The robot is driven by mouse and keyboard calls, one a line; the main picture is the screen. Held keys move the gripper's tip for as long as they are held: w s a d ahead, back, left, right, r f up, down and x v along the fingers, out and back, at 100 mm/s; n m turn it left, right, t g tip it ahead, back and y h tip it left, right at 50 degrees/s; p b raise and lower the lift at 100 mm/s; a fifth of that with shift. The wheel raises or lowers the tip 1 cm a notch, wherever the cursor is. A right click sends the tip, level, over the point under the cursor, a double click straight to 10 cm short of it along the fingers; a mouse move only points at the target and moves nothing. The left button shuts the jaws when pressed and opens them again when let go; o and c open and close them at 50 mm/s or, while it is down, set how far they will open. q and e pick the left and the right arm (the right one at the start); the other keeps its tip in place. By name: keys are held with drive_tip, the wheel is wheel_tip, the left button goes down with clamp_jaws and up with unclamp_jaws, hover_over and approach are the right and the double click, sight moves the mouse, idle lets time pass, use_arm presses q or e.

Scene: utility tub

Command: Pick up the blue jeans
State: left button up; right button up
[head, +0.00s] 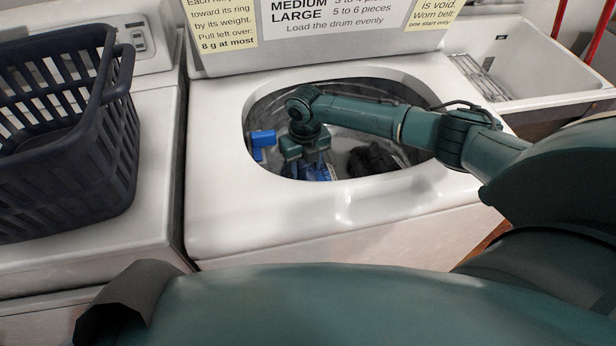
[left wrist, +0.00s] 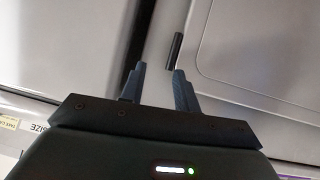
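Blue fabric that looks like the jeans (head: 322,173) lies in the drum of the open top-loading washer (head: 225,215) in the head view. Only a small patch shows, partly covered by my right gripper. My right gripper (head: 312,165) is down inside the drum opening, pointing down at the blue fabric. Its fingertips are hidden, and I cannot tell whether it touches or holds the fabric. My left gripper (left wrist: 159,69) is open and empty in the left wrist view, in front of pale grey panels. It does not show in the head view.
A bright blue object (head: 263,139) sits at the drum's left side. A dark cloth (head: 372,160) lies right of my right gripper. A dark basket (head: 70,140) stands on the left machine. A white tub (head: 535,65) is at the right. A dark handle (left wrist: 173,50) is near my left fingers.

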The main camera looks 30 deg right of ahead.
clamp_jaws()
drive_tip(key=shift+w+r, duration=0.1)
idle(0.6)
wheel_tip(320, 180, up, 10)
idle(0.4)
